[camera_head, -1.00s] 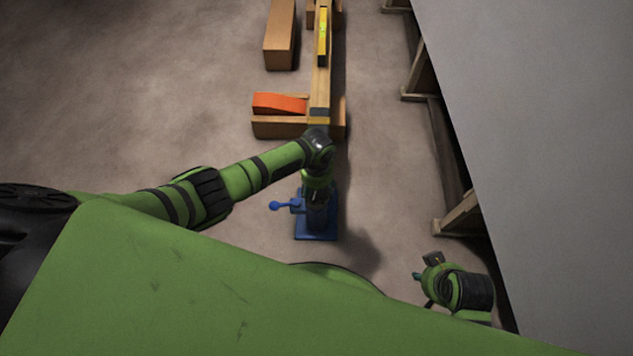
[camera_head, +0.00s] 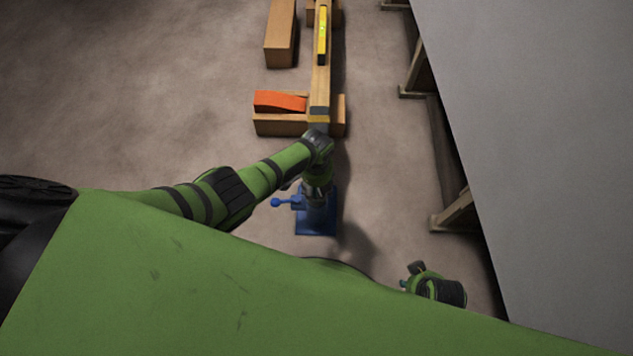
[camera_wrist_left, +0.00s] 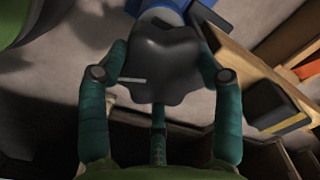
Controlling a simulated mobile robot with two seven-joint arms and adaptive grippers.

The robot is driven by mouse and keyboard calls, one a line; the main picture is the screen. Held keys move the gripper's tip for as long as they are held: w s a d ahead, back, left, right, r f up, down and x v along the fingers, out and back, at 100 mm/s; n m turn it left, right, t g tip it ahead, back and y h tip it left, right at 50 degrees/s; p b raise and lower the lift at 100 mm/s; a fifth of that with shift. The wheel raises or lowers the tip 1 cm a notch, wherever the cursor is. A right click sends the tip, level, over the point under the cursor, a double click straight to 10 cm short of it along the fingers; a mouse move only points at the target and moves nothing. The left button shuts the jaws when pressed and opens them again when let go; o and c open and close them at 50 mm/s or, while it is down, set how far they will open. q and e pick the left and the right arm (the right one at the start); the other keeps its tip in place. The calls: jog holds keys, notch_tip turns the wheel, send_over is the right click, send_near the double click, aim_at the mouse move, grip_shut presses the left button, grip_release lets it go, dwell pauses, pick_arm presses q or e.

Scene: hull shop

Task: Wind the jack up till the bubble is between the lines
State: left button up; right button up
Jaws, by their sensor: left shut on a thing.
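The blue jack (camera_head: 318,222) stands on the floor under my left wrist, with a blue ball-ended handle (camera_head: 284,202) out to its left. In the left wrist view a black lobed knob (camera_wrist_left: 165,62) sits above the blue jack body (camera_wrist_left: 180,8). My left gripper (camera_wrist_left: 160,88) is shut on this knob, its teal fingers on either side. In the head view my own wrist hides the knob. A yellow level (camera_head: 322,38) with a green vial lies on the long wooden beam (camera_head: 320,82); the bubble is too small to read. My right gripper (camera_head: 412,277) hangs low right, its jaws unclear.
An orange wedge (camera_head: 280,101) lies on a wooden block (camera_head: 280,125) left of the beam's near end. Another block (camera_head: 280,35) lies farther back. A large grey surface (camera_head: 540,130) on wooden supports bounds the right side. The floor left is clear.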

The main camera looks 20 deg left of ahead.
pick_arm(q)
jog(key=shift+s+f, duration=0.25)
jog(key=o, duration=1.1)
jog(key=shift+w, duration=0.15)
jog(key=shift+r, duration=0.15)
jog(key=shift+w+r, duration=0.15)
jog(key=shift+r, duration=0.25)
notch_tip(320, 180, up, 11)
jog(key=shift+r, duration=0.1)
